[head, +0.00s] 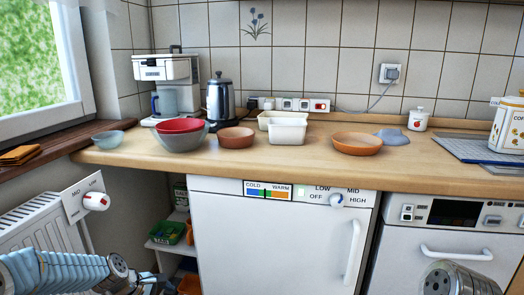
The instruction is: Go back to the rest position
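The white fridge (270,235) stands under the counter in the middle of the head view, and its door looks shut. Its vertical handle (352,247) is on the right side of the door. My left arm comes in at the bottom left, low in front of the radiator. My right arm shows only as a grey rounded link at the bottom right, in front of the washing machine. I can make out no fingertips of either gripper.
The wooden counter (330,170) carries bowls, white containers, a kettle (220,101) and a coffee machine (168,85). A radiator (40,235) with a knob (96,201) is at left, beside low shelves. A washing machine (440,245) stands right of the fridge.

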